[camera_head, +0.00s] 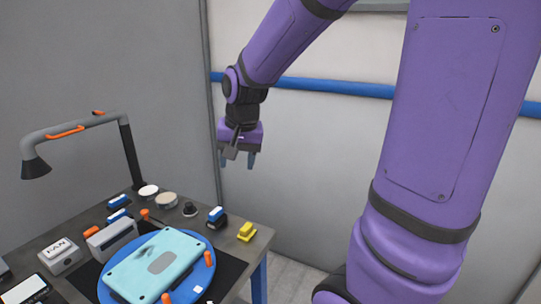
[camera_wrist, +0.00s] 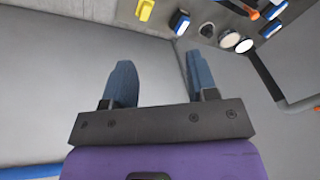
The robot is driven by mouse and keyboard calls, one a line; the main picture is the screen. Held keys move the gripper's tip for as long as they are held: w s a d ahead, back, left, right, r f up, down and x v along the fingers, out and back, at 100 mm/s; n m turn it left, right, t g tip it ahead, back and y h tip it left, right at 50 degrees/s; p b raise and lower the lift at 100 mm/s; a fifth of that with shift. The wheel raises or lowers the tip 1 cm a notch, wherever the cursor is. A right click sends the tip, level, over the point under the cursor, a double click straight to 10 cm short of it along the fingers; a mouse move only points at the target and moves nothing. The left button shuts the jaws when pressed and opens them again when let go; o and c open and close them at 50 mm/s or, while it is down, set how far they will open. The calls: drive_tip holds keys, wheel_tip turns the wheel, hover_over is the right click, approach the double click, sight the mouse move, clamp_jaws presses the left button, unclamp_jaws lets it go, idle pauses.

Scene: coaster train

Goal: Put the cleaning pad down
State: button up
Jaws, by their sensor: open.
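My gripper (camera_head: 237,161) is open and empty, held in the air beyond the table's right back corner. Its two blue fingers also show in the wrist view (camera_wrist: 158,62), apart with nothing between them. I cannot tell for sure which thing is the cleaning pad. A blue-and-white block on a dark base (camera_head: 216,217) and a yellow piece (camera_head: 246,231) sit near the table's right edge. In the wrist view the yellow piece (camera_wrist: 145,9) and the block (camera_wrist: 180,22) lie beyond the fingers, touching neither.
The table (camera_head: 228,241) holds a light-blue handheld shell (camera_head: 160,264) on a round blue plate (camera_head: 205,271), a grey lamp (camera_head: 130,150), two round discs (camera_head: 149,190), a dark knob (camera_head: 190,209) and more blue-and-white blocks (camera_head: 118,201). Walls stand behind; the air around my gripper is clear.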

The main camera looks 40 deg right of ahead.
drive_tip(key=s+a+r+n+t, duration=0.1)
drive_tip(key=s+a+r+n, duration=0.1)
drive_tip(key=s, duration=0.6)
drive_tip(key=s+a+r+n+t, duration=0.1)
drive_tip(key=s+a+r+n, duration=0.2)
drive_tip(key=s, duration=0.6)
wheel_tip(320, 180, up, 3)
drive_tip(key=shift+r+n+t, duration=0.15)
drive_tip(key=shift+n+t, duration=0.15)
drive_tip(key=shift+n, duration=0.8)
